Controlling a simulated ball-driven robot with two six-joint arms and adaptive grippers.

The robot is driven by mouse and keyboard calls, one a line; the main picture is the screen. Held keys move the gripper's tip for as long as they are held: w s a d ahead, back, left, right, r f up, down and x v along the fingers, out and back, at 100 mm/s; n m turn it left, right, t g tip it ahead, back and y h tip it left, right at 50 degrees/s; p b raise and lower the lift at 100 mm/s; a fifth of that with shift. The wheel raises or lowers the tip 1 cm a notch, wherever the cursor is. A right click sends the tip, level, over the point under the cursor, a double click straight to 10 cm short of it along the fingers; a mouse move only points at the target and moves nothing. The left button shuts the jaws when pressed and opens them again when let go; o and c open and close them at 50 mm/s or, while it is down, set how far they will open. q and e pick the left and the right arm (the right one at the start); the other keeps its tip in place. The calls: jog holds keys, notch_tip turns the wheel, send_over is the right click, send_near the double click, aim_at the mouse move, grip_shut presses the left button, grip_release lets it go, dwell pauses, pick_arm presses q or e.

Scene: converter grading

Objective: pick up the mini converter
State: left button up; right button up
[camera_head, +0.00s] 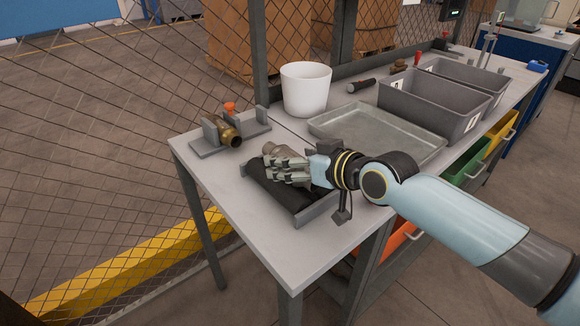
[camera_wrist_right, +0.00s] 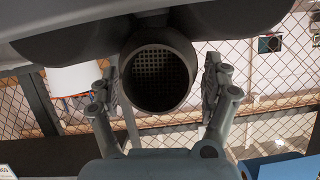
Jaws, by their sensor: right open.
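A grey-brown, rounded metal piece (camera_head: 269,148) shows just beyond my right fingers in the head view. It looks like the mini converter; most of it is hidden by the hand. In the right wrist view the mini converter (camera_wrist_right: 158,78) shows its round open end with a dark mesh inside. It lies between the two fingers of my right gripper (camera_wrist_right: 163,88), with a gap visible on the right side. My right gripper (camera_head: 287,168) is open, over a grey cradle with a black pad (camera_head: 265,186). My left gripper is not in view.
A brass fitting (camera_head: 229,135) sits in a grey stand (camera_head: 205,150) at the left. A white bucket (camera_head: 305,88) stands behind. A shallow metal tray (camera_head: 425,146) and grey bins (camera_head: 425,105) are to the right. The table's front left corner is clear.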

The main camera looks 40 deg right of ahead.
jog(key=shift+w+a+f, duration=0.1)
jog(key=shift+w+f, duration=0.25)
jog(key=shift+w, duration=0.25)
jog(key=shift+r, duration=0.1)
jog(key=c, duration=1.6)
grip_shut()
jog(key=shift+r, duration=0.15)
